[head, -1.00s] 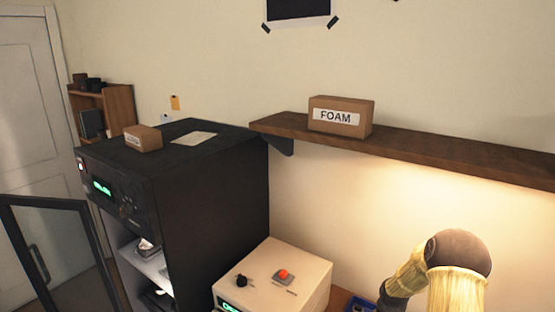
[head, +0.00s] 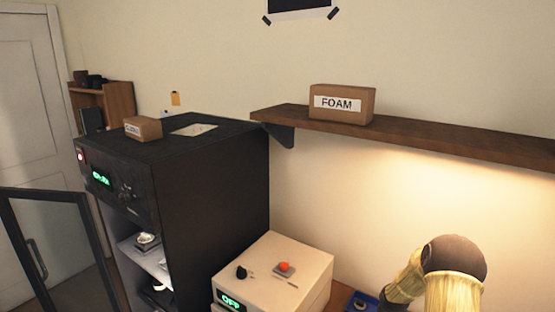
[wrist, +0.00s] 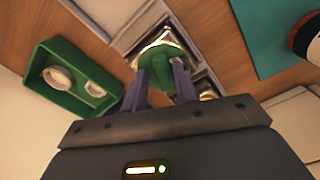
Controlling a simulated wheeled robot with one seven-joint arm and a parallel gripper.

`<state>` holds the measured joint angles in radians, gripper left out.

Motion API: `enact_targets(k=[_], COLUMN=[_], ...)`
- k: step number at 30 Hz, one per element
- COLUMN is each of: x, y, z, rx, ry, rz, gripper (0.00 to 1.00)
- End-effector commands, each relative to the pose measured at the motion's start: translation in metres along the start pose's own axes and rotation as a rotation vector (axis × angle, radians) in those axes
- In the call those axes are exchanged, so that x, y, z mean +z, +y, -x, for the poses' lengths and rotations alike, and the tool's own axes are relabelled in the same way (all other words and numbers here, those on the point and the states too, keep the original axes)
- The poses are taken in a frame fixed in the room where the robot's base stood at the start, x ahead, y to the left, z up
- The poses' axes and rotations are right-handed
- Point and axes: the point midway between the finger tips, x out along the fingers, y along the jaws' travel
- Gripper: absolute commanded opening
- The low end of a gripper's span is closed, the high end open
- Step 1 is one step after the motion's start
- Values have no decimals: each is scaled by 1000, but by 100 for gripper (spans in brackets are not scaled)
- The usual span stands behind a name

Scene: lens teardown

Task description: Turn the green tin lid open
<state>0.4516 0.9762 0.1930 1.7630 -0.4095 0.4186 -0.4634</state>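In the wrist view the green tin lid (wrist: 161,66) is at the upper middle, rounded, with a raised part facing me. My gripper (wrist: 160,68) has its two grey-purple fingers on either side of this raised part, which fills the space between them; the gripper looks shut on it. The tin's body is mostly hidden under the lid and fingers. Shiny metallic surfaces show around the lid. In the head view the tin and gripper are not visible; only part of my arm shows at the lower right.
In the wrist view a green tray (wrist: 40,94) with round pieces lies to the left, and a teal mat (wrist: 262,38) to the right, on a wooden top. In the head view stand a black cabinet (head: 210,190), a white box-shaped device (head: 310,264) and a shelf (head: 440,142) with a FOAM box (head: 342,88).

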Motion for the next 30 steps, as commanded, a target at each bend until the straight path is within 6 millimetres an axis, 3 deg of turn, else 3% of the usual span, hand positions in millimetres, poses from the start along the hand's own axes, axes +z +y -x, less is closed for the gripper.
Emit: enact_targets(k=[1, 8, 19, 27, 28, 30], x=[7, 6, 6, 7, 7, 7], y=[-11, -12, -13, -13, -13, -12], z=[-15, -15, -12, -15, -15, -15], rx=[-28, -30, -36, -36, -36, -35], ry=[-21, -21, -14, -15, -15, -15], rz=[1, 23, 486, 541, 541, 541], gripper=[18, 18, 18, 18, 31, 40])
